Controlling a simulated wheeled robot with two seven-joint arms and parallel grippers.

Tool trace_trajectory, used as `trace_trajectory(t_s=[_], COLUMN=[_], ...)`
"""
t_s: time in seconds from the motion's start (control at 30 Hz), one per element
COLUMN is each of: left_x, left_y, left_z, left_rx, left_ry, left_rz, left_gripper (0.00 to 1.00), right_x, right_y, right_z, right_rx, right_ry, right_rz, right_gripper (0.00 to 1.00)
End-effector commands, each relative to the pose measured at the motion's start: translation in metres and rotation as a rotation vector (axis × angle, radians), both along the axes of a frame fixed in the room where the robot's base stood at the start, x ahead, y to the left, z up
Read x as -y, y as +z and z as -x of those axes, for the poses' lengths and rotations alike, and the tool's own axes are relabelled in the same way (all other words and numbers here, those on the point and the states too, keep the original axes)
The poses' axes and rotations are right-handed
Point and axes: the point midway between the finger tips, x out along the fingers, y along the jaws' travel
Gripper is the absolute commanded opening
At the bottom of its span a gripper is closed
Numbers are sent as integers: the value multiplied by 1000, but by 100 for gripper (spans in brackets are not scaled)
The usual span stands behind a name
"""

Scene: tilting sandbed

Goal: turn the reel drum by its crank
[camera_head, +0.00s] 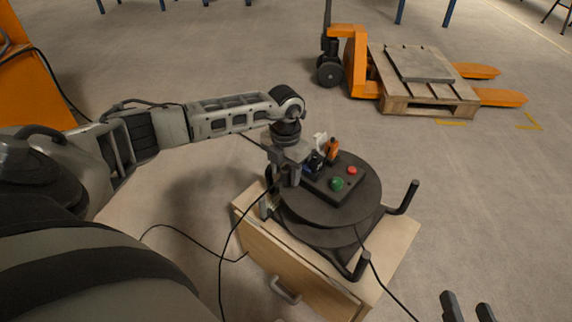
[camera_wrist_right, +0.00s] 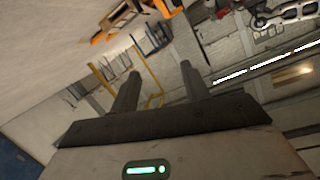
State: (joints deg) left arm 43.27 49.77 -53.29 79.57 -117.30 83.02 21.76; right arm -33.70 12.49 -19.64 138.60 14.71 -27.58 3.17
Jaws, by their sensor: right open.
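The reel drum (camera_head: 328,207) is a dark round disc in a black frame, in the middle of the head view. Its top carries a black box with a green and a red button, plus small orange, white and blue parts. My left gripper (camera_head: 281,183) points down at the drum's left edge. I cannot tell whether its fingers hold anything. I cannot make out the crank clearly; the left gripper hides that side of the drum. My right gripper (camera_head: 467,307) shows only its fingertips at the bottom right, away from the drum. In the right wrist view it (camera_wrist_right: 158,88) is open and empty.
The drum stands on a wooden cabinet (camera_head: 397,253) with a grey drawer handle. Two black upright bars rise at the frame's right side. Black cables hang down to the floor. An orange pallet jack (camera_head: 356,62) with a wooden pallet (camera_head: 432,97) stands behind. Floor at right is clear.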

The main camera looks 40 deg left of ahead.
Motion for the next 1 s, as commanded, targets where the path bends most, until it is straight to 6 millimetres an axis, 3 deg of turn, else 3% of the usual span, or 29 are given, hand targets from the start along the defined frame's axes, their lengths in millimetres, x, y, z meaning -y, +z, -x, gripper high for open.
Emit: trace_trajectory(t_s=[0.23, 0.47, 0.8, 1.0], left_x=[-1, -1, 0, 0], left_y=[13, 64, 138, 157], left_z=[-1, -1, 0, 0], left_rx=[2, 4, 3, 1], left_ry=[1, 0, 0, 0], left_rz=[-2, -2, -1, 0], left_gripper=[46, 46, 46, 46], right_x=[1, 5, 12, 16], right_y=[6, 13, -18, -24], right_z=[-1, -1, 6, 4], right_rx=[7, 14, -109, -137], right_ry=[0, -4, 6, -7], right_rz=[12, 87, 175, 185], right_gripper=[46, 46, 46, 46])
